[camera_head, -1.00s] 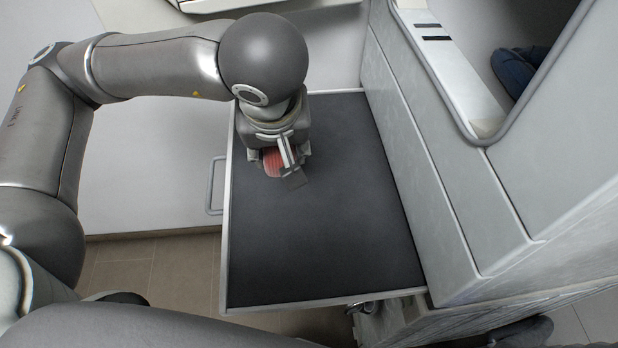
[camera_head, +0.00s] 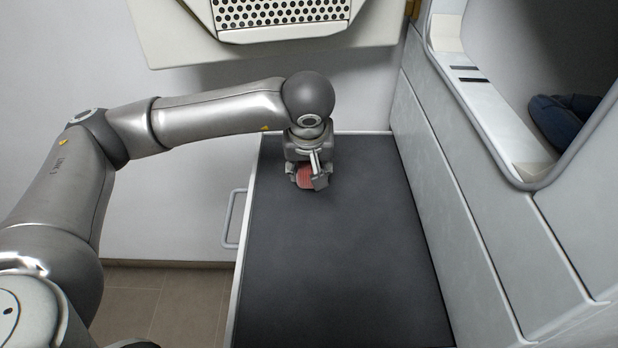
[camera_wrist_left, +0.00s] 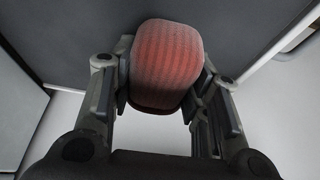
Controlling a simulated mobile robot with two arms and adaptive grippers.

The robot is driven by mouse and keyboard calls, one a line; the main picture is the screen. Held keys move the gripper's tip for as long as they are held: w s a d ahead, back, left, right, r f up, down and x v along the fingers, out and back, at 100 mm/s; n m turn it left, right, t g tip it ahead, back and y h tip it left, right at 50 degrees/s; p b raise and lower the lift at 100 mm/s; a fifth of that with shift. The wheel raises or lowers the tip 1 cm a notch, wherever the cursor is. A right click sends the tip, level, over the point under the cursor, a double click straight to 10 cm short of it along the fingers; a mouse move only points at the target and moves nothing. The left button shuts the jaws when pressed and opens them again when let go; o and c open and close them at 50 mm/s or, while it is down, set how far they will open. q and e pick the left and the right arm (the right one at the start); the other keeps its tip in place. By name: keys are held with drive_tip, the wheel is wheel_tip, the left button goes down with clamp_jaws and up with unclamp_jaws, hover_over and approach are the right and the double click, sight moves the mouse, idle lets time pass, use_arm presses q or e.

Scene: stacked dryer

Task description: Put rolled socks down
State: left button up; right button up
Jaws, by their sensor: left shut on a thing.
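The rolled socks (camera_head: 306,178) are a red ribbed bundle at the far end of a dark shelf (camera_head: 345,260). My left gripper (camera_head: 308,177) is shut on them, with one finger on each side. In the left wrist view the socks (camera_wrist_left: 167,62) sit between the two fingers of the left gripper (camera_wrist_left: 165,80), with the dark surface behind them. I cannot tell whether the socks touch the shelf. My right gripper is not in view.
A grey machine front with an open round-cornered door (camera_head: 500,120) stands at the right, with dark blue cloth (camera_head: 562,118) inside. A perforated panel (camera_head: 280,12) is at the top. A handle (camera_head: 232,218) is left of the shelf. The shelf's near part is clear.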

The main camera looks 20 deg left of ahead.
use_arm(q)
drive_tip(key=shift+f+b, duration=0.5)
drive_tip(key=shift+f, duration=1.25)
drive_tip(key=o, duration=1)
drive_tip(key=shift+r, duration=0.1)
drive_tip(key=shift+r, duration=0.45)
drive_tip(key=v, duration=1.1)
drive_tip(key=shift+s+d+r, duration=0.1)
drive_tip(key=shift+s+r, duration=0.05)
drive_tip(key=shift+s, duration=0.1)
